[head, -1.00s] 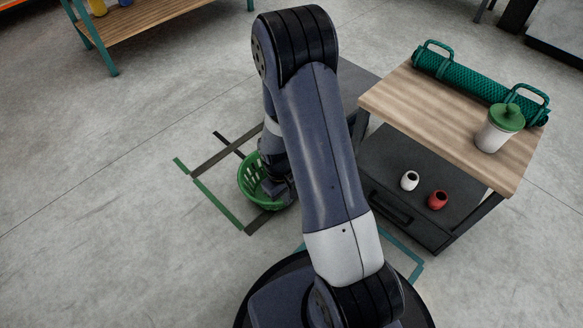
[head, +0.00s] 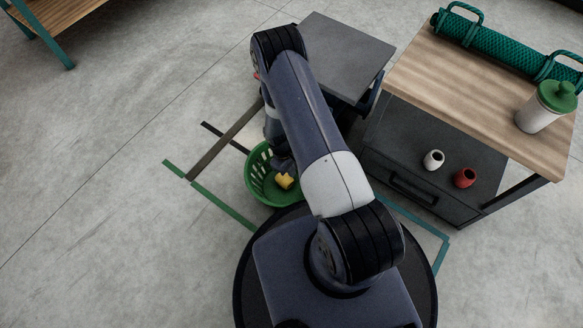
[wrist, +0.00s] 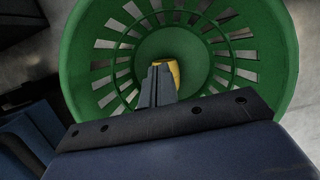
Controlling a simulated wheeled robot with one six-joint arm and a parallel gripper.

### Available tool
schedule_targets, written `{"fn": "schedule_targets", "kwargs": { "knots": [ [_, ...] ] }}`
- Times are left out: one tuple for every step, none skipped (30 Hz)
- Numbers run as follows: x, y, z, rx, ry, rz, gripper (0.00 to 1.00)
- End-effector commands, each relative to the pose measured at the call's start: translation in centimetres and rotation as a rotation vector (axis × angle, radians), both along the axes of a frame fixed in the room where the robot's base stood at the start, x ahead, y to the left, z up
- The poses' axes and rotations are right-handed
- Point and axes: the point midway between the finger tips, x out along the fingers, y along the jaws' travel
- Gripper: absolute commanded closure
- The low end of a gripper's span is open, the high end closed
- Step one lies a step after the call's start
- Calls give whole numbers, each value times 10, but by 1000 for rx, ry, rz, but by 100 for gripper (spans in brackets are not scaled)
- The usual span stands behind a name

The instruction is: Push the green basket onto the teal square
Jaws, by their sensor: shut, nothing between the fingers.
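The green basket (head: 258,192), slotted and round, stands upright on the floor left of my arm. Its open top and slotted wall also show in the wrist view (wrist: 85,50). A yellow thing (head: 285,181) lies inside it. My gripper (wrist: 158,82) is shut and empty, its fingers over or within the basket's opening, partly covering the yellow thing; whether they touch the wall I cannot tell. The teal square (head: 443,256) is a taped outline on the floor at right, largely hidden by my base and arm.
Green tape (head: 224,206) and dark tape strips (head: 225,138) mark the floor at left. A wooden-topped cart (head: 455,75) stands at right, with a white cup (head: 433,160) and red cup (head: 465,177) on its lower shelf. A grey-topped stand (head: 335,55) is behind my arm. Open floor lies left.

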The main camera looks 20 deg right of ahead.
Motion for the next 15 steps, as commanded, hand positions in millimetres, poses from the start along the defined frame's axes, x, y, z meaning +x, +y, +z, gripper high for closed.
{"fn": "schedule_targets", "kwargs": {
  "knots": [
    [-4,-2,-17,-1,4,0,100],
    [-5,-3,-24,0,4,0,100],
    [-7,-4,-32,0,3,-1,100],
    [-8,-5,-39,0,3,-1,100],
    [-9,-6,-45,0,3,-1,100],
    [-11,-7,-53,0,3,-1,100],
    [-12,-8,-59,0,4,0,100],
    [-13,-9,-65,0,3,0,100],
    [-17,-13,-63,0,2,-3,100],
    [-21,-16,-61,-1,2,-4,100],
    [-25,-18,-61,-1,2,-3,100],
    [-29,-21,-61,0,1,-2,100],
    [-32,-23,-61,0,2,-3,100],
    [-35,-25,-61,-1,2,-3,100],
    [-37,-27,-60,0,1,-2,100]
  ]
}}
